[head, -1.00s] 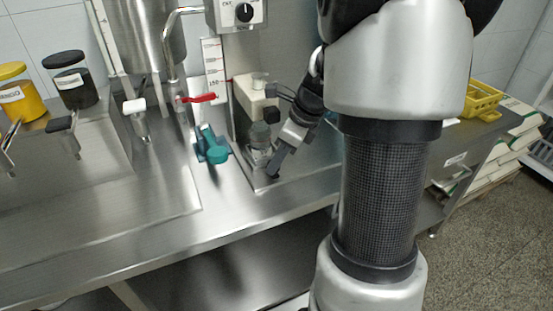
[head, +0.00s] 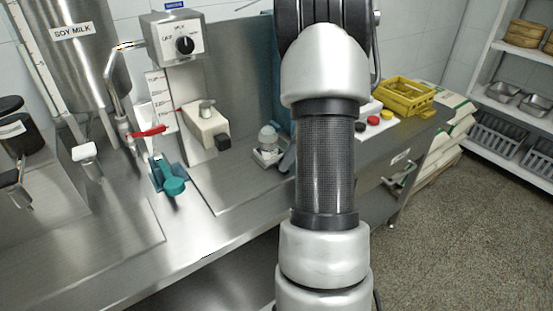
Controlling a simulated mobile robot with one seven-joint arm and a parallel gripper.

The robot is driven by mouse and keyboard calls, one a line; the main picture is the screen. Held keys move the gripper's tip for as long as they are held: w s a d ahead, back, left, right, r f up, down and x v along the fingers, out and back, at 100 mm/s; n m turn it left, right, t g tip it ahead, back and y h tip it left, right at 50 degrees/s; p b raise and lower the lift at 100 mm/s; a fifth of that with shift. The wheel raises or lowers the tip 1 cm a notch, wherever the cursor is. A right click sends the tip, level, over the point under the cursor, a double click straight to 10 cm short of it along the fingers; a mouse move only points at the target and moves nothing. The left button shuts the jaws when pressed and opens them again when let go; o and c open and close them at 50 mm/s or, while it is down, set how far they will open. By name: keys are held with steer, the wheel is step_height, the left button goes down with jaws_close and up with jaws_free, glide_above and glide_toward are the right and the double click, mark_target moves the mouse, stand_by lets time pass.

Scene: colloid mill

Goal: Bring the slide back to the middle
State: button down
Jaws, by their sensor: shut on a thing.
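The slide (head: 268,156) is a small pale base carrying a clear, dome-topped vessel (head: 268,137). It sits on the steel bench, right of the beige mill head (head: 205,122) with its dark end block, and apart from it. My gripper (head: 287,158) is mostly hidden behind my arm; only a blue-grey piece shows, against the right side of the slide. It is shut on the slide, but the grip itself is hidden.
A control box with a dial (head: 178,40) stands above a red lever (head: 148,131) and a teal handle (head: 172,185). A yellow crate (head: 404,95) and coloured buttons (head: 373,119) lie to the right. The bench front (head: 215,235) is clear.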

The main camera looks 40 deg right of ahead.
steer(key=shift+d, duration=0.25)
steer(key=c, duration=1.7)
jaws_free()
steer(key=p+v, duration=0.3)
steer(key=v, duration=1.4)
steer(key=shift+s+r, duration=0.1)
steer(key=shift+r, duration=0.1)
